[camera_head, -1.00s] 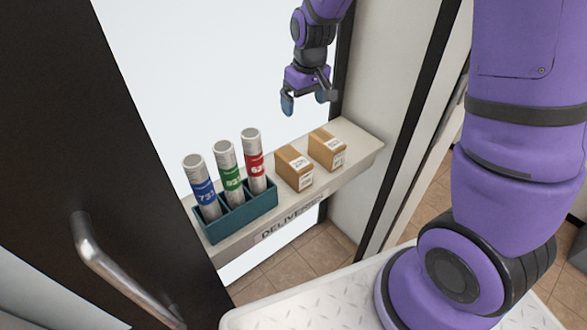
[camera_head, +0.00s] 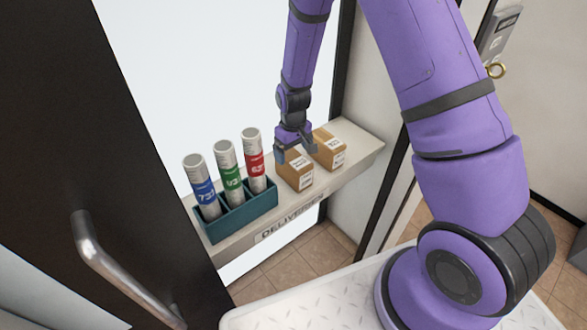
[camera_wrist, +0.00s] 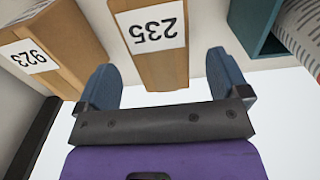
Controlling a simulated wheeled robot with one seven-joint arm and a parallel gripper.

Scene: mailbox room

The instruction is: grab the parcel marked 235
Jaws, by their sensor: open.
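The parcel marked 235 (camera_head: 295,170) is a small brown box with a white label, on the shelf beside the tube holder. In the wrist view, parcel 235 (camera_wrist: 158,60) shows its number upside down. My gripper (camera_head: 296,150) is open right at this parcel. In the wrist view, the blue-grey fingers of my gripper (camera_wrist: 163,80) stand on either side of the box's near end, with a visible gap on each side. Nothing is held. My gripper partly hides the box in the head view.
A second brown parcel (camera_head: 330,150), marked 923 (camera_wrist: 55,55) in the wrist view, stands close by on the shelf (camera_head: 358,137). A teal holder (camera_head: 240,218) with three labelled tubes is on the other side. A dark door with a metal handle (camera_head: 110,265) is at left.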

